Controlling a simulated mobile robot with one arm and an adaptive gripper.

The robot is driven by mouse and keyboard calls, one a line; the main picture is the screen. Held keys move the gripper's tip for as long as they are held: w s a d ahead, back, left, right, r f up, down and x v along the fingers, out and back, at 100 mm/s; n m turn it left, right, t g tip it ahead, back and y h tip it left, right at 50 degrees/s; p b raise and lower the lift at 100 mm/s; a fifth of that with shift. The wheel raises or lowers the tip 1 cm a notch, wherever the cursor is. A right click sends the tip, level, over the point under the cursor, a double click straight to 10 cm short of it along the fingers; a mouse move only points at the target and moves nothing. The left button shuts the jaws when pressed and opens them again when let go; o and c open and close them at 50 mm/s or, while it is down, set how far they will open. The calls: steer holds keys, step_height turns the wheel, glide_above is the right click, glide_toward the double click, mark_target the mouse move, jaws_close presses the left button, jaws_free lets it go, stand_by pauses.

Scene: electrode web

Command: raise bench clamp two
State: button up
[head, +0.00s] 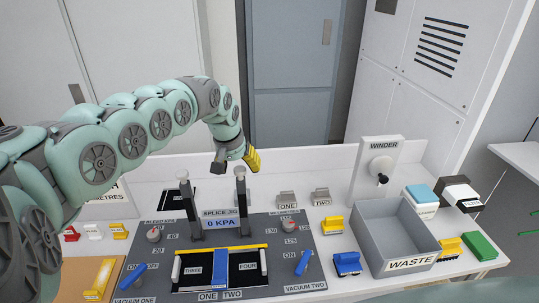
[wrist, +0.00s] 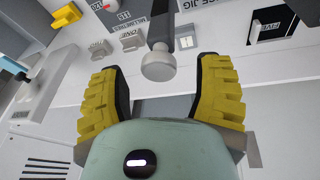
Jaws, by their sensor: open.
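The splice jig panel (head: 300,240) lies on the bench with two dark upright posts with pale knobs, a left post (head: 194,210) and a right post (head: 241,205). No clamp label is readable on either post; the words ONE and TWO show at the panel's front edge. My gripper (head: 252,160) is just above and right of the right post's top in the head view. In the wrist view my gripper (wrist: 165,95) is open, its yellow fingers either side of a round pale knob (wrist: 158,64) on a dark post. I cannot tell whether they touch it.
Two grey blocks, labelled ONE (head: 287,200) and TWO (head: 320,197), sit right of the posts. A grey WASTE bin (head: 405,270) and the winder (head: 376,185) stand further right. Blue levers (head: 303,263) are at the panel's front. Cabinets stand behind the bench.

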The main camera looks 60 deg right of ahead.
steer(key=shift+v, duration=2.95)
